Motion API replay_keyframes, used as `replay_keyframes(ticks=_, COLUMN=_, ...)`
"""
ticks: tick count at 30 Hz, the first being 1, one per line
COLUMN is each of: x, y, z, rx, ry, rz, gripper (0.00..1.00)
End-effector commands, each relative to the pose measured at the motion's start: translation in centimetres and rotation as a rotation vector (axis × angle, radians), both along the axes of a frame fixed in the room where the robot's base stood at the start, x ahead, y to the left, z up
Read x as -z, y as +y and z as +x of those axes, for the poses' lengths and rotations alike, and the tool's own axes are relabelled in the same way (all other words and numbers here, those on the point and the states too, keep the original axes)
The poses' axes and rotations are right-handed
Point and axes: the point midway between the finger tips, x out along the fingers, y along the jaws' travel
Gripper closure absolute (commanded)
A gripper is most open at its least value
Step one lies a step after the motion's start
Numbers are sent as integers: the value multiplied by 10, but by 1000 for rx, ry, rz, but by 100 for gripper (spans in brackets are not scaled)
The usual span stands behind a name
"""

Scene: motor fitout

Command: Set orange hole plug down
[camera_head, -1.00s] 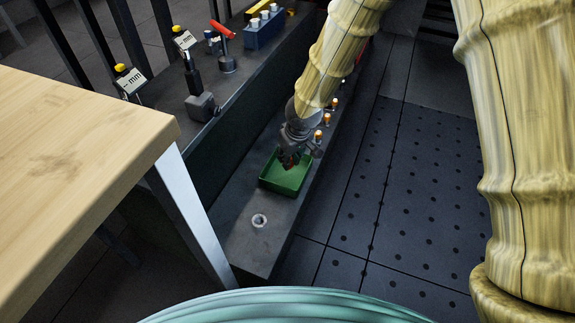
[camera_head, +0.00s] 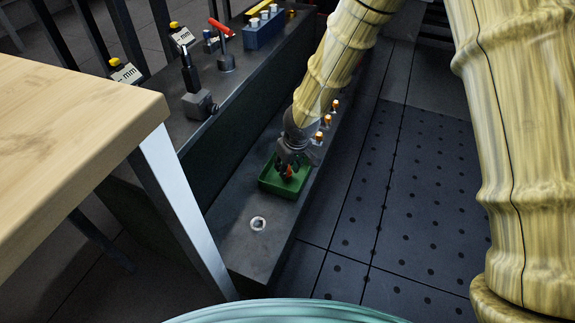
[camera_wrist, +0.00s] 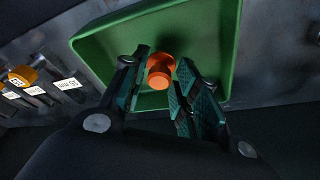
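The orange hole plug (camera_wrist: 160,72) is between my gripper's fingertips in the wrist view, over the inside of the green tray (camera_wrist: 215,40). In the head view the plug (camera_head: 288,171) shows as a small orange spot below my gripper (camera_head: 288,166). My gripper (camera_wrist: 163,64) points down into the tray, its fingers apart by about the plug's width and seemingly shut on it. I cannot tell whether the plug touches the tray floor. In the head view the green tray (camera_head: 268,183) rests on the dark lower ledge.
A round hole fitting (camera_head: 258,224) is on the ledge nearer me. Several orange-topped pegs (camera_head: 327,119) line the ledge behind the tray. A blue block (camera_head: 263,30) and upright tools (camera_head: 190,75) stand on the upper ledge. A wooden table (camera_head: 60,130) is at left.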

Motion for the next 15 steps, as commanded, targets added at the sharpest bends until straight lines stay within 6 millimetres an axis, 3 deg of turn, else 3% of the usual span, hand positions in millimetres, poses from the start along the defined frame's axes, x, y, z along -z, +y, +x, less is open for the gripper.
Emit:
replay_keyframes(ticks=11, x=-1, y=0, z=0, rx=0, ry=0, rz=0, gripper=57)
replay_keyframes(ticks=15, x=-12, y=-1, z=-1, rx=1, ry=-1, rz=1, gripper=57)
